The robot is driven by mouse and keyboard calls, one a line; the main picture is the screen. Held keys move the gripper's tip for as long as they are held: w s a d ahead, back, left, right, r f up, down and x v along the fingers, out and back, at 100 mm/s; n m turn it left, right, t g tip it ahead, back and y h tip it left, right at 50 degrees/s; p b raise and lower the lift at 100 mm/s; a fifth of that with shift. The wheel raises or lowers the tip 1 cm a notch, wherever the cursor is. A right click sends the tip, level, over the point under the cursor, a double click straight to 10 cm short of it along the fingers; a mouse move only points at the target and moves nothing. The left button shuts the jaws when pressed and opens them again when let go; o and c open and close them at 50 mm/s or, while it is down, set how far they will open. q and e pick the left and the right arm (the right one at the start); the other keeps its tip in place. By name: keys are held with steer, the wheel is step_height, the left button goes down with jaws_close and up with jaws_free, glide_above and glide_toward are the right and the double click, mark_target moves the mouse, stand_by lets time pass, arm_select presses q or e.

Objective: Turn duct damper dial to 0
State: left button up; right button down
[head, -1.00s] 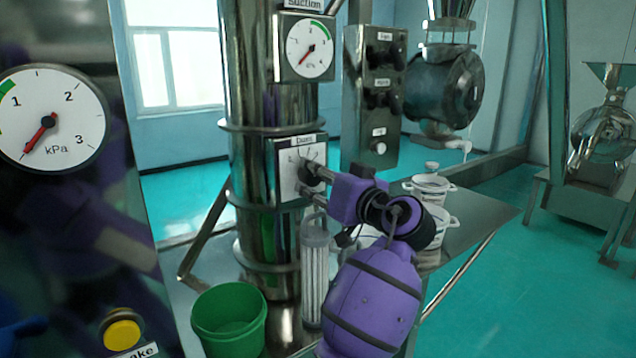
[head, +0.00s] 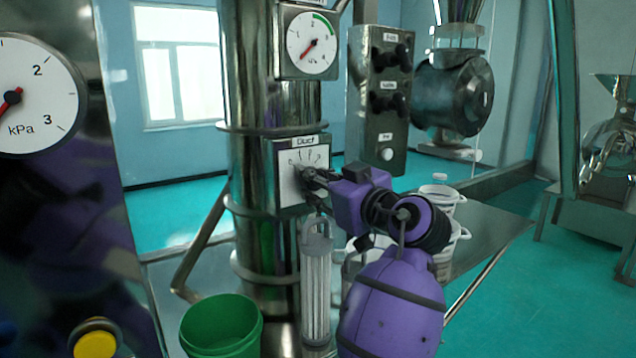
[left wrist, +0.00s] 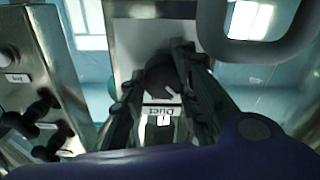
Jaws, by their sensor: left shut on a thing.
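The duct damper dial plate (head: 316,157) is a white face labelled "Duct", fixed on the steel column. My left gripper (head: 312,178) comes from the right and is shut on the knob. The exact mark the knob points to cannot be read clearly. My right gripper is not in view.
A suction gauge (head: 311,42) is above the dial, and a switch box (head: 380,95) stands to its right. A green bucket (head: 222,325), a clear cylindrical filter (head: 316,280) and white buckets (head: 442,200) are below. A kPa gauge panel (head: 35,95) is at left.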

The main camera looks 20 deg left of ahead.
arm_select(q)
steer(key=shift+d, duration=0.15)
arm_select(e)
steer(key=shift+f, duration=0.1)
arm_select(q)
steer(key=o, duration=1)
steer(key=shift+w, duration=0.15)
steer(key=v, duration=1.2)
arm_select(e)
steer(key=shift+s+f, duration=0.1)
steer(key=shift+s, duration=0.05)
